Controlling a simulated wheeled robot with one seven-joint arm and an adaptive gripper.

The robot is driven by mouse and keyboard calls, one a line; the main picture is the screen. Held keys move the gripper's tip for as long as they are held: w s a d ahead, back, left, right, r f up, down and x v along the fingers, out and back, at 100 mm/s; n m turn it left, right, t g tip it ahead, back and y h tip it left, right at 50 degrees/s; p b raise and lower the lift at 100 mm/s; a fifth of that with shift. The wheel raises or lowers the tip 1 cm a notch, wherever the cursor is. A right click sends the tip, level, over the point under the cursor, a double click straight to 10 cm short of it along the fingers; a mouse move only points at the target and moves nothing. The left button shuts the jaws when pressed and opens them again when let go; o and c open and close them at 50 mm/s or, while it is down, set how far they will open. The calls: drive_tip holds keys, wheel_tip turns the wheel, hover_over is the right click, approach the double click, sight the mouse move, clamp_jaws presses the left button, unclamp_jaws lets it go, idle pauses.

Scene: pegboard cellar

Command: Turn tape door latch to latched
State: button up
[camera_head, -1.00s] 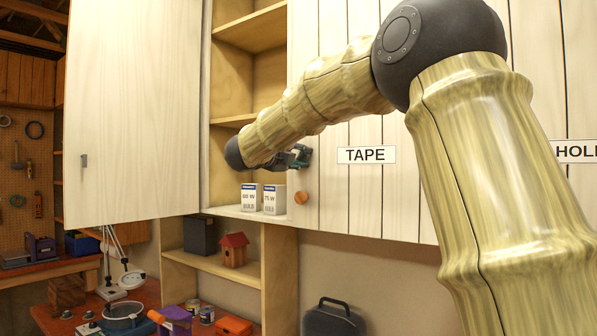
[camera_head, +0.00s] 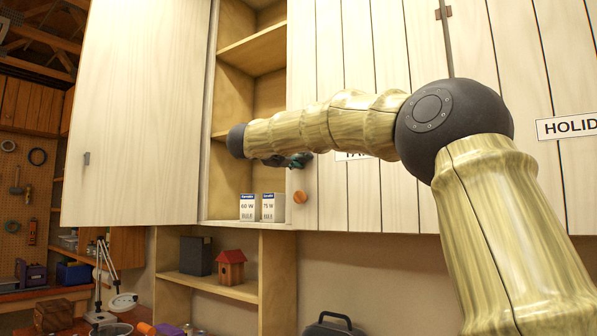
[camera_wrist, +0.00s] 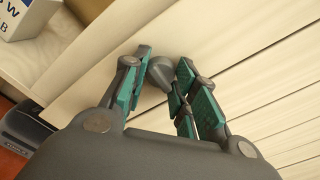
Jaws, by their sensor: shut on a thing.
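The tape door (camera_head: 330,200) is a pale slatted cabinet door, and my forearm covers most of its TAPE label (camera_head: 352,156). My gripper (camera_head: 300,160) is at the door's left edge, above a round orange-brown knob (camera_head: 299,196). In the wrist view my gripper (camera_wrist: 163,82) has its teal-padded fingers on both sides of a grey rounded latch piece (camera_wrist: 160,71) at the door face. The gripper is shut on this latch. The fingers hide part of it, and I cannot tell its angle. In the head view the latch is hidden behind my gripper.
Two bulb boxes (camera_head: 248,208) (camera_head: 274,208) stand on the open cabinet's bottom shelf, just left of the door. Another door (camera_head: 135,120) stands open at the left. A small red birdhouse (camera_head: 231,266) sits on a lower shelf.

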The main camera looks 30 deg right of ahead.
drive_tip(key=shift+o, duration=0.2)
drive_tip(key=m+b, duration=0.4)
drive_tip(key=b, duration=0.1)
drive_tip(key=m+b, duration=0.2)
drive_tip(key=b, duration=0.1)
drive_tip(key=shift+f, duration=0.3)
drive_tip(key=shift+r+m+b, duration=0.2)
drive_tip(key=shift+m+b, duration=0.6)
drive_tip(key=shift+b, duration=0.05)
drive_tip(key=shift+r+m, duration=0.1)
drive_tip(key=shift+m, duration=0.2)
drive_tip(key=shift+c, duration=0.2)
drive_tip(key=o, duration=1.1)
drive_tip(key=shift+c, duration=0.2)
drive_tip(key=v, duration=1.2)
